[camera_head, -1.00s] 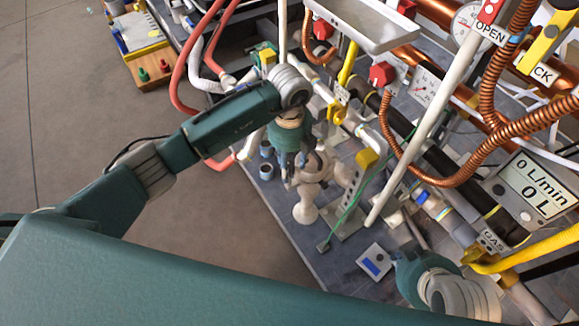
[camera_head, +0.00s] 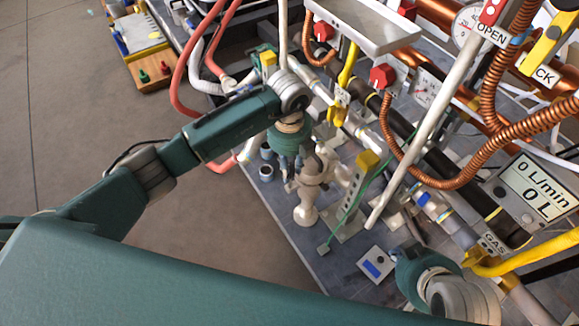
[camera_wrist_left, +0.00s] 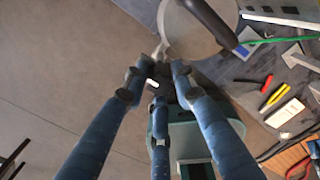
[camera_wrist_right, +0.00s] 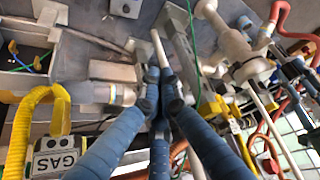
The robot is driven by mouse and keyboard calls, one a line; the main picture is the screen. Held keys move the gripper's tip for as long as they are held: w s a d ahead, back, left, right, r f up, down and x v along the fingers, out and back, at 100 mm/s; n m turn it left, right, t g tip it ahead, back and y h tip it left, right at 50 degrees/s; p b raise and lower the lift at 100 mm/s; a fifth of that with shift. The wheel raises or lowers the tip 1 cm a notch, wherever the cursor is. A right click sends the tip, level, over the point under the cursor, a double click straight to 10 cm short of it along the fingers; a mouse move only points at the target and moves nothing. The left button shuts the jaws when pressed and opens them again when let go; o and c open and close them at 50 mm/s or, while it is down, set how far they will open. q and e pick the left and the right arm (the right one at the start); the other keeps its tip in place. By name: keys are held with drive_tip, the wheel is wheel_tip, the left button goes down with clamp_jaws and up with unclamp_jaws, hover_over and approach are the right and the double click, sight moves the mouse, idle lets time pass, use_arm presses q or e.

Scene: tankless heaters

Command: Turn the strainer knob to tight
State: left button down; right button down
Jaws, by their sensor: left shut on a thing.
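The pale strainer (camera_head: 306,213) stands at the front edge of the bench in the head view. My left gripper (camera_head: 305,167) points down at its upper part, and the gripper partly hides it. In the left wrist view, my left gripper's fingers (camera_wrist_left: 158,82) close around a small pale part that I take to be the strainer knob (camera_wrist_left: 152,83). The fingers cover most of it, and its setting cannot be read. My right gripper (camera_wrist_right: 160,80) has its fingertips close together near a thin white rod (camera_wrist_right: 158,48); whether they hold anything is unclear.
A flow display (camera_head: 535,185) reads 0 L/min at the right. Red hoses (camera_head: 187,75), copper coils (camera_head: 490,85) and a yellow gas hose (camera_head: 530,250) crowd the bench. A green cord (camera_head: 345,215) runs beside the strainer. Pliers (camera_wrist_left: 272,90) lie on the bench. Open floor lies to the left.

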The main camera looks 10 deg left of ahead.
use_arm(q)
drive_tip(key=shift+s, duration=0.1)
use_arm(e)
drive_tip(key=shift+s, duration=0.1)
use_arm(q)
drive_tip(key=m, duration=0.3)
drive_tip(key=shift+m, duration=1.4)
drive_tip(key=m+b, duration=0.1)
drive_tip(key=m, duration=0.5)
drive_tip(key=shift+a+f, duration=0.1)
drive_tip(key=shift+f, duration=0.05)
drive_tip(key=m+b, duration=0.2)
drive_tip(key=m, duration=0.3)
drive_tip(key=shift+a, duration=0.1)
drive_tip(key=shift+m, duration=0.7)
use_arm(e)
drive_tip(key=w+a+r+t+y, duration=0.1)
drive_tip(key=w+a+r+t, duration=0.1)
drive_tip(key=w+r+t, duration=0.2)
drive_tip(key=w+a+r+t+y, duration=0.1)
drive_tip(key=w+r+t, duration=0.3)
drive_tip(key=w+r, duration=0.4)
drive_tip(key=shift+w+a+r, duration=0.4)
drive_tip(key=shift+a+r, duration=0.05)
drive_tip(key=shift+a, duration=0.45)
